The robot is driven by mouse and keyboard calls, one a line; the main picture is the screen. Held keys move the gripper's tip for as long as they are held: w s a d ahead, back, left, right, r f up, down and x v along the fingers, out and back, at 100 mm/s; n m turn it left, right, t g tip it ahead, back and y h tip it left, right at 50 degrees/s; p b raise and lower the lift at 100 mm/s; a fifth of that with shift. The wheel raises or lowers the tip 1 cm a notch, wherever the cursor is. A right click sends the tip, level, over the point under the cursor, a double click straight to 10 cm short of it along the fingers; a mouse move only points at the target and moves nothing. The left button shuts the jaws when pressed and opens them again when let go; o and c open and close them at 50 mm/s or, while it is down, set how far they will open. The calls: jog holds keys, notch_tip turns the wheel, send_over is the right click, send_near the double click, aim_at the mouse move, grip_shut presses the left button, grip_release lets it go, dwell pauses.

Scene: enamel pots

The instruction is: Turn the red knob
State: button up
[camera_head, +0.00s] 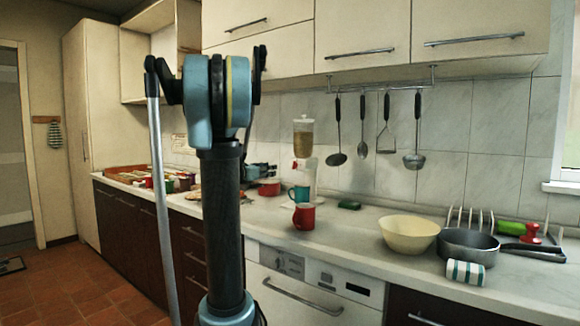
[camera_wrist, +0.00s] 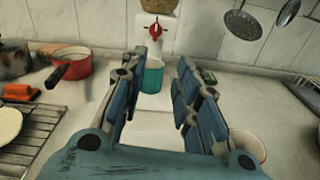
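The red knob (camera_wrist: 155,30) is on the front of a white dispenser body (camera_wrist: 146,46) against the tiled wall, at the top middle of the wrist view. In the head view the dispenser, with a clear container (camera_head: 303,135) on top, stands behind the mugs, and a small red spot shows low at its left. My gripper (camera_wrist: 160,58) is open, its two blue fingers spread apart with nothing held. The knob is beyond the fingertips, in line with the gap. In the head view my arm partly hides the gripper.
A teal mug (camera_wrist: 152,78) stands in front of the dispenser, seen between my fingers; a red mug (camera_head: 303,217) is nearer. A red pot (camera_wrist: 70,70) is left. A cream bowl (camera_head: 408,234) and grey pan (camera_head: 467,244) are right. Utensils hang above.

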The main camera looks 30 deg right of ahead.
jog(key=w+d+r+n, duration=0.1)
send_near(295, 165)
jog(key=x, duration=0.8)
jog(key=shift+w+r, duration=0.35)
jog(key=shift+r, duration=0.3)
jog(key=shift+c, duration=0.5)
jog(key=shift+a, duration=0.1)
jog(key=c, duration=0.6)
